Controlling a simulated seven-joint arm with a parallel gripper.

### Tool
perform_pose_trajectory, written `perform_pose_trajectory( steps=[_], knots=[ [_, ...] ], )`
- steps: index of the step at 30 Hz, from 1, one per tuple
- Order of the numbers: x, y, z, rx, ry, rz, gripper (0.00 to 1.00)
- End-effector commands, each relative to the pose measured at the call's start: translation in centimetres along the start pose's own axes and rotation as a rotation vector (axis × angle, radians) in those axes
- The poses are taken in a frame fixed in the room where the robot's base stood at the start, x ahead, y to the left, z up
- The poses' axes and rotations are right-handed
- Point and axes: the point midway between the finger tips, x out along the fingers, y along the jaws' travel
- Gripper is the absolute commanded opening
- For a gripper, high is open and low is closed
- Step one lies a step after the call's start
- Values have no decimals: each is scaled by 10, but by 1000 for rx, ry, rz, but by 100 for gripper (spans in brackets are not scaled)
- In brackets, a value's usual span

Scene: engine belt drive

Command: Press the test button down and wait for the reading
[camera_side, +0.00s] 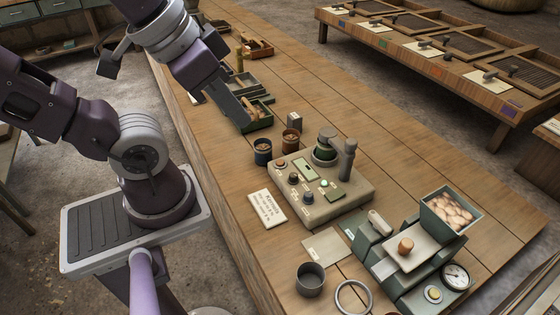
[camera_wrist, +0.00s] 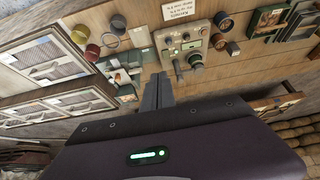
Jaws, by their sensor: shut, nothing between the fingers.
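The test button is not labelled readably, so I cannot tell for sure which one it is. A round yellowish button (camera_side: 433,293) sits on the front of a grey-green machine (camera_side: 378,258), beside a white round dial gauge (camera_side: 457,276). A beige control box (camera_side: 345,196) has several small knobs, a green lit spot (camera_side: 324,183) and two upright posts. My gripper (camera_side: 242,124) is shut and empty, above and behind the box near the green trays. In the wrist view its fingers (camera_wrist: 160,77) point toward the control box (camera_wrist: 187,45).
Two round cups (camera_side: 262,152) stand behind the box. A white card (camera_side: 267,207) lies left of it. A dark cup (camera_side: 309,279) and a ring (camera_side: 353,297) lie near the front. A bin of pale lumps (camera_side: 452,211) tops the machine. Green trays (camera_side: 257,115) stand farther back.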

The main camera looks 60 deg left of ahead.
Motion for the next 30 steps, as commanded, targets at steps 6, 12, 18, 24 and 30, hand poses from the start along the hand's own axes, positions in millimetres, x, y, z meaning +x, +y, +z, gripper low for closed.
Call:
perform_pose_trajectory(
  steps=[6,12,18,24,30],
  knots=[
    [0,0,0,0,0,0,0],
    [1,-1,-1,-2,0,-4,0],
    [23,-38,-35,-75,29,-130,0],
    [69,-111,-88,-152,96,-301,0],
    [134,-181,-116,-193,154,-332,0]
  ],
)
